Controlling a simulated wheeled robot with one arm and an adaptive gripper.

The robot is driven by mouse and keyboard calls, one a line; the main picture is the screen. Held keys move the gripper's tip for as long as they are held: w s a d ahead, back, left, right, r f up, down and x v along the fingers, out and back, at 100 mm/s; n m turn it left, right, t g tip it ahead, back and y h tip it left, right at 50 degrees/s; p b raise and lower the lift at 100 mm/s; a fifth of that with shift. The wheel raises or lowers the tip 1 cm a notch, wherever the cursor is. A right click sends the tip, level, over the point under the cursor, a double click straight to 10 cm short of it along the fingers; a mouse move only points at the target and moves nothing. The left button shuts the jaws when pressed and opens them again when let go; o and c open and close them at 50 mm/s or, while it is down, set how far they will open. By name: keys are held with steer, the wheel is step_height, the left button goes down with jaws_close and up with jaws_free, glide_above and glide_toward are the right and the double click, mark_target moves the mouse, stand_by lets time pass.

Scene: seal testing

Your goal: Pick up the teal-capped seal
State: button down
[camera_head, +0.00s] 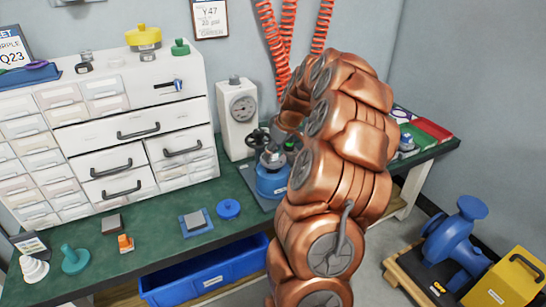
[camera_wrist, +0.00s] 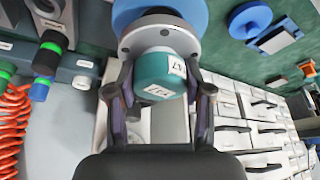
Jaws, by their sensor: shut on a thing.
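The teal-capped seal (camera_wrist: 162,74) shows in the wrist view, with white labels on its cap. My gripper (camera_wrist: 160,95) has one dark finger on each side of the cap and is shut on it. A grey metal flange with bolt holes (camera_wrist: 150,30) lies just beyond the cap, with a blue round body behind it. I cannot tell whether the seal touches the flange. In the head view, my copper arm arches over the bench's right part and hides the gripper and the held seal.
A blue fixture (camera_head: 272,178) stands on the green bench beside my arm, near a white gauge box (camera_head: 237,118). A white drawer cabinet (camera_head: 130,140) fills the left. A blue disc (camera_head: 228,209) and a teal flanged piece (camera_head: 75,260) lie in front. A blue bin (camera_head: 205,275) sits below.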

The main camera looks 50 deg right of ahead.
steer(key=s+a+r, duration=0.1)
steer(key=s+a, duration=0.2)
steer(key=s, duration=0.4)
steer(key=s+a+r, duration=0.1)
steer(key=s+a, duration=0.1)
steer(key=s, duration=0.6)
steer(key=shift+a+r, duration=0.2)
steer(key=shift+r, duration=2.3)
steer(key=shift+w, duration=0.1)
steer(key=w+a+f+m, duration=0.2)
steer(key=w+a, duration=2)
steer(key=a, duration=0.1)
steer(key=w+a+p, duration=0.2)
steer(key=w+a, duration=0.1)
steer(key=a, duration=0.6)
steer(key=p+v, duration=0.7)
steer(key=p, duration=1)
steer(key=shift+s+a+h, duration=0.2)
steer(key=shift+a+h, duration=0.1)
steer(key=shift+h, duration=0.1)
